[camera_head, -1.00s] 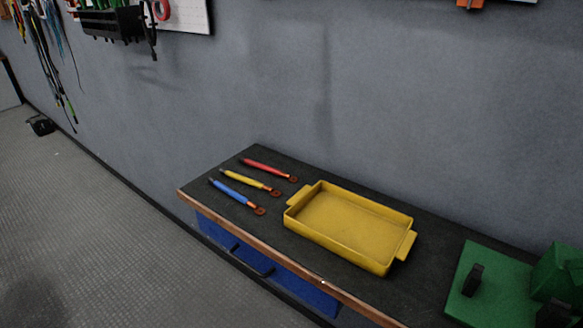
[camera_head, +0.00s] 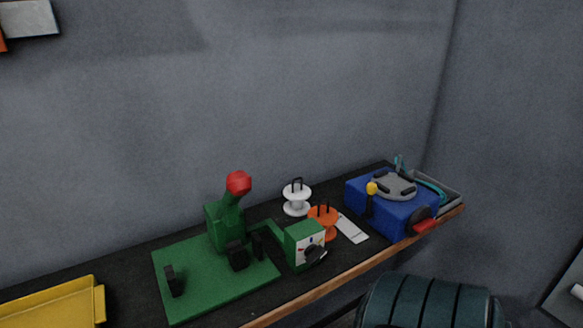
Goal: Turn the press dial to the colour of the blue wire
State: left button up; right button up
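The green press (camera_head: 224,228) stands on its green base plate (camera_head: 205,290) on the dark bench, with a red knob (camera_head: 238,183) on its lever. At its right end is a green box with a white dial face (camera_head: 309,248). The dial carries small coloured marks and a black pointer or knob (camera_head: 315,256); which mark it points at is too small to tell. The blue wire is not in the present view; it showed only in the earlier frame. Neither of my grippers is in view.
A yellow tray (camera_head: 60,306) lies at the bench's left. A white spool (camera_head: 297,198), an orange spool (camera_head: 322,221) and a blue machine (camera_head: 392,207) stand right of the press. A dark ribbed cylinder (camera_head: 428,303) is in front of the bench at lower right.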

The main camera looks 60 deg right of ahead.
aim_at(313, 253)
jog(key=z, duration=1.35)
jog(key=k, duration=0.05)
